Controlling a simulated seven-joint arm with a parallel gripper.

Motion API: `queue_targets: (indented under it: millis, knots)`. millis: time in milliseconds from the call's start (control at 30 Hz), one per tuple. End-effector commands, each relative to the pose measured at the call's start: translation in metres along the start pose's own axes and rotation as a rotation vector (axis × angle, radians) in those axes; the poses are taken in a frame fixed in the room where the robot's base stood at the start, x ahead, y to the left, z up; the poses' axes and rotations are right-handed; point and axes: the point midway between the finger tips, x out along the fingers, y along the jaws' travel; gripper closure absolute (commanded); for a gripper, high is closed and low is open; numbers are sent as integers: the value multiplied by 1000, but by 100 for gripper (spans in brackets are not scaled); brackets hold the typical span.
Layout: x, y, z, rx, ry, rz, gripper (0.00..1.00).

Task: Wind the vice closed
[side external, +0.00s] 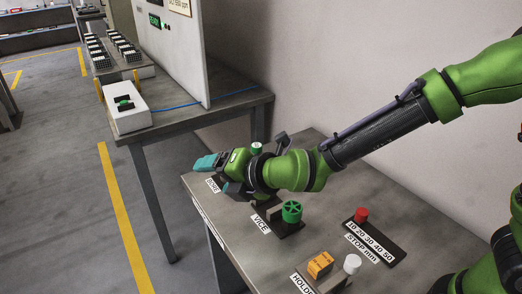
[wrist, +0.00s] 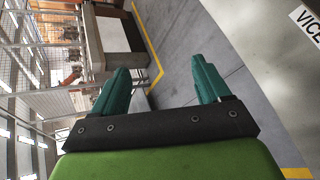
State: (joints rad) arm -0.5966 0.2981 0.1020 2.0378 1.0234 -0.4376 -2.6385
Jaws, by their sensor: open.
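The vice's green handwheel (side external: 291,211) stands on a dark base on the table, behind the label VICE (side external: 261,224). Whether its jaws are open or closed cannot be made out. My gripper (side external: 207,163) points left, above the table's far left corner, apart from the handwheel and to its upper left. In the wrist view my gripper (wrist: 158,85) has its two teal fingers spread, with nothing between them. The wrist view shows only part of the VICE label (wrist: 308,20) at the right edge, and the handwheel is not in that view.
A red knob (side external: 361,214) on a numbered STOP mm plate stands right of the handwheel. An orange block (side external: 320,264) and a white knob (side external: 352,263) are near the front. My arm crosses above the table's back.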

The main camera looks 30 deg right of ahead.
Motion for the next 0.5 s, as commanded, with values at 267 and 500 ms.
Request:
queue_targets:
  millis: [267, 500]
  knots:
    - [2, 22, 30, 156, 276, -140, 24]
    - [-31, -9, 79, 302, 303, -508, 24]
